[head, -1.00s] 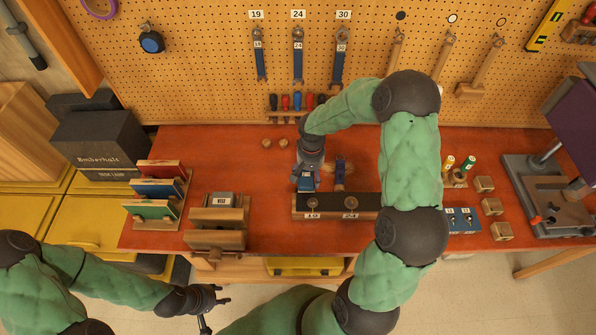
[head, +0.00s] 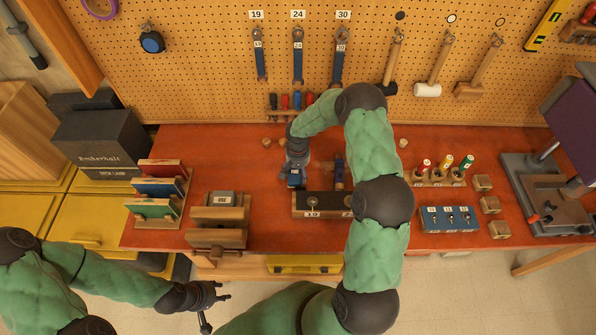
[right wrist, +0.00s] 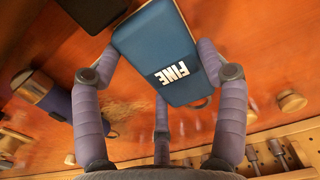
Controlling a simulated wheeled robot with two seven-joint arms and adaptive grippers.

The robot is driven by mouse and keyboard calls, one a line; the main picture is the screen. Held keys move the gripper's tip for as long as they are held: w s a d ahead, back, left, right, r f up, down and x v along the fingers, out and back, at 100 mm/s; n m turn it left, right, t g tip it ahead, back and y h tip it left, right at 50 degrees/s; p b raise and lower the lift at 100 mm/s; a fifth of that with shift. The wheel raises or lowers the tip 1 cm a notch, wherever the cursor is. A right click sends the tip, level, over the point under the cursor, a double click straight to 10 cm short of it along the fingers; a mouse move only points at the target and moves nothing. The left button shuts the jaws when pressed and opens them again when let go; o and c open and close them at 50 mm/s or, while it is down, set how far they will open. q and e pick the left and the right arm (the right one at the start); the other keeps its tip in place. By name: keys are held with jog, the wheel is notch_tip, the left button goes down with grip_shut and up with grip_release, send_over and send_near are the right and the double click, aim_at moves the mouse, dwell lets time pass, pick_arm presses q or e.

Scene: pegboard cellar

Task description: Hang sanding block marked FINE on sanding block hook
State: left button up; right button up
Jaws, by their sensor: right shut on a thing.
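The sanding block marked FINE (right wrist: 158,48) is blue with white lettering and fills the top middle of the right wrist view. My right gripper (right wrist: 155,72) is shut on it, with fingers on both sides. In the head view the right gripper (head: 296,172) holds the block (head: 296,179) above the red bench, behind the dark tray. My left gripper (head: 218,297) is open and empty at the lower left, in front of the bench.
A dark tray with round knobs (head: 326,198) lies below the gripper, partly hidden by my right arm. A blue-banded tool (head: 339,172) stands beside it. A wooden holder (head: 217,222) and a rack of coloured boards (head: 158,190) stand left. The pegboard (head: 210,60) rises behind.

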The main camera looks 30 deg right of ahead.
jog(key=shift+f, duration=0.2)
jog(key=shift+f, duration=0.1)
jog(key=shift+f+b, duration=0.15)
jog(key=shift+b, duration=0.15)
jog(key=o, duration=1.7)
